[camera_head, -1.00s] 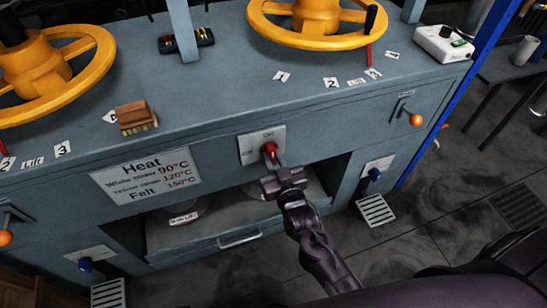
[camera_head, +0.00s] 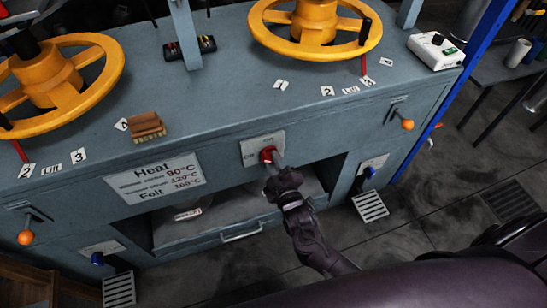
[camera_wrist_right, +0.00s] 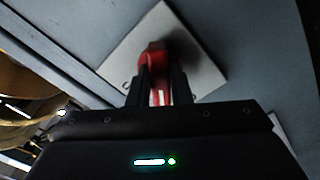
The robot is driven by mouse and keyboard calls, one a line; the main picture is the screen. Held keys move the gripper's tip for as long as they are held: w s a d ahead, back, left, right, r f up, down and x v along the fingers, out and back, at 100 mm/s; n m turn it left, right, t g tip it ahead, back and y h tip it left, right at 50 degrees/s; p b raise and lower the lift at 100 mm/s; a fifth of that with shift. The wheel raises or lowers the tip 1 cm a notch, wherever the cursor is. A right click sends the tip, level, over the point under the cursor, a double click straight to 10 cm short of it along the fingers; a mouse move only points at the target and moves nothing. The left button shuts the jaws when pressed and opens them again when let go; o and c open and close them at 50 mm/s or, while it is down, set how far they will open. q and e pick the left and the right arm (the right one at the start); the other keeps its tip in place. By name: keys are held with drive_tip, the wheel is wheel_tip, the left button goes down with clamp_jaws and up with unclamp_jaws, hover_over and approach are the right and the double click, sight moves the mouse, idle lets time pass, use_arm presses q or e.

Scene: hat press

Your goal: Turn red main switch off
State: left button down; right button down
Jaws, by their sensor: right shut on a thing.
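The red main switch (camera_head: 267,154) sits on a light square plate (camera_head: 250,150) on the front of the blue-grey press. In the right wrist view the red switch (camera_wrist_right: 154,58) lies between the two dark fingers of my right gripper (camera_wrist_right: 157,88), which is shut on it. In the head view my right gripper (camera_head: 274,168) reaches the switch from below right. The plate (camera_wrist_right: 195,60) also shows in the wrist view, set at a slant, its lettering mostly hidden or unreadable. My left gripper is not in view.
A heat sign (camera_head: 155,182) is left of the switch. An open shelf with a drawer handle (camera_head: 241,233) lies below. Two yellow handwheels (camera_head: 315,30) and a wooden brush (camera_head: 147,127) are on top. Orange-knobbed levers (camera_head: 407,124) stick out at both sides.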

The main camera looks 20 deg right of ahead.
use_arm(q)
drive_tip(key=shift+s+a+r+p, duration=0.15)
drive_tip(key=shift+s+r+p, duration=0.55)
drive_tip(key=shift+p, duration=0.1)
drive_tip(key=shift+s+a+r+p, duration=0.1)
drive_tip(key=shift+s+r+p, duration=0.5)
drive_tip(key=shift+p, duration=0.2)
use_arm(e)
drive_tip(key=shift+n, duration=3.7)
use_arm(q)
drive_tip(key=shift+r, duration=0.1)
use_arm(e)
drive_tip(key=c, duration=1.3)
unclamp_jaws()
